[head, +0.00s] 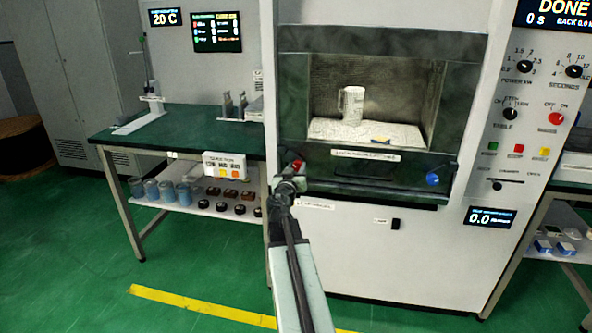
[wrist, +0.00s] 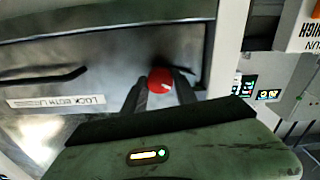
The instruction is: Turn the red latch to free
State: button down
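The red latch (head: 296,165) sits at the lower left of the microwave chamber's front. In the wrist view it shows as a round red knob (wrist: 160,80) with a small pale mark. My gripper (head: 289,182) is right at the latch in the head view. In the wrist view the two dark fingers of my gripper (wrist: 159,88) stand on either side of the knob, their tips close to its edges. I cannot tell whether they press on it. The latch's base is partly hidden by the fingers.
A blue knob (head: 432,179) is at the front's lower right. A white label (head: 365,156) lies between the knobs. A white mug (head: 352,106) stands inside the chamber. A green-topped bench (head: 190,128) stands to the left. The floor at front left is clear.

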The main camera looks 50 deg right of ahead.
jog(key=shift+d, duration=0.1)
jog(key=shift+n, duration=0.4)
jog(key=n, duration=0.4)
jog(key=shift+n, duration=0.3)
jog(key=n, duration=0.3)
jog(key=shift+n, duration=0.3)
jog(key=n, duration=0.4)
jog(key=shift+n, duration=0.3)
jog(key=n, duration=0.4)
jog(key=shift+n, duration=0.3)
